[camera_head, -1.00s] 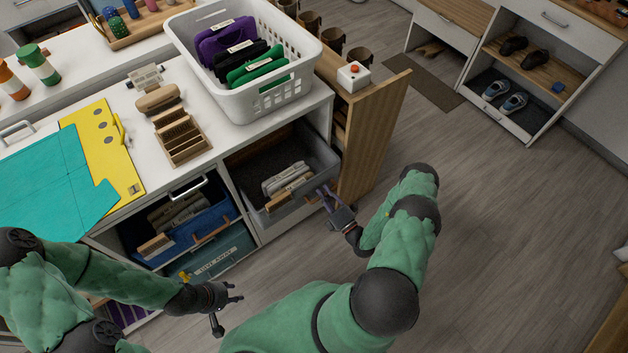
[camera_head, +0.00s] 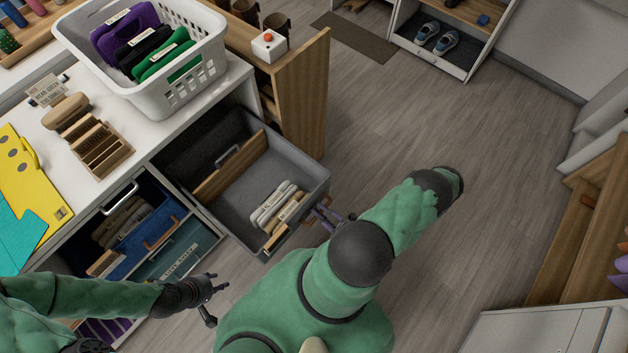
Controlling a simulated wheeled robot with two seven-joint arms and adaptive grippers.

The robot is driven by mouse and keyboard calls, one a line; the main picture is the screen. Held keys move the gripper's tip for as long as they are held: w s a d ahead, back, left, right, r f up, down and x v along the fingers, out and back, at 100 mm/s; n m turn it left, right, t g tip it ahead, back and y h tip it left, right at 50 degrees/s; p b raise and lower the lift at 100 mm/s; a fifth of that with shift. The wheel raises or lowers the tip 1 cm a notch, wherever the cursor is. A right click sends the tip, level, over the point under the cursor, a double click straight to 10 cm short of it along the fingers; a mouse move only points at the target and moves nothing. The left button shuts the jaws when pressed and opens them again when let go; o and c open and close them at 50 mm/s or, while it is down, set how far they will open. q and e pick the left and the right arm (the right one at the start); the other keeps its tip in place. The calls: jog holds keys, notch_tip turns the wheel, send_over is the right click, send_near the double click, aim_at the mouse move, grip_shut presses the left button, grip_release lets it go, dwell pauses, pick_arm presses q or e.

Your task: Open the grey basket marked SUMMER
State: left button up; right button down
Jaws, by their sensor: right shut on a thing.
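The grey basket (camera_head: 290,165) is pulled well out of its cubby under the white counter. It holds pale folded items (camera_head: 278,202) near its front and a wooden divider (camera_head: 232,162) further back. No SUMMER label is readable from here. My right gripper (camera_head: 325,214) is at the basket's front wall and shut on it; my own arm hides part of the gripper, and the exact grip point is unclear. My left gripper (camera_head: 214,298) is open and empty over the floor, apart from the baskets and in front of the lower teal basket.
A blue basket (camera_head: 165,238) and a teal basket (camera_head: 185,255) sit in the cubbies to the left. A white laundry basket (camera_head: 190,90) stands on the counter. A tall wooden panel (camera_head: 304,95) projects behind the grey basket.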

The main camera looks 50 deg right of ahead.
jog(key=shift+s+d, duration=0.15)
jog(key=shift+s, duration=0.5)
jog(key=c, duration=1.1)
grip_release()
jog(key=shift+s, duration=0.15)
jog(key=v, duration=1.1)
jog(key=shift+s, duration=0.35)
jog(key=shift+d+f, duration=0.1)
jog(key=shift+f, duration=0.05)
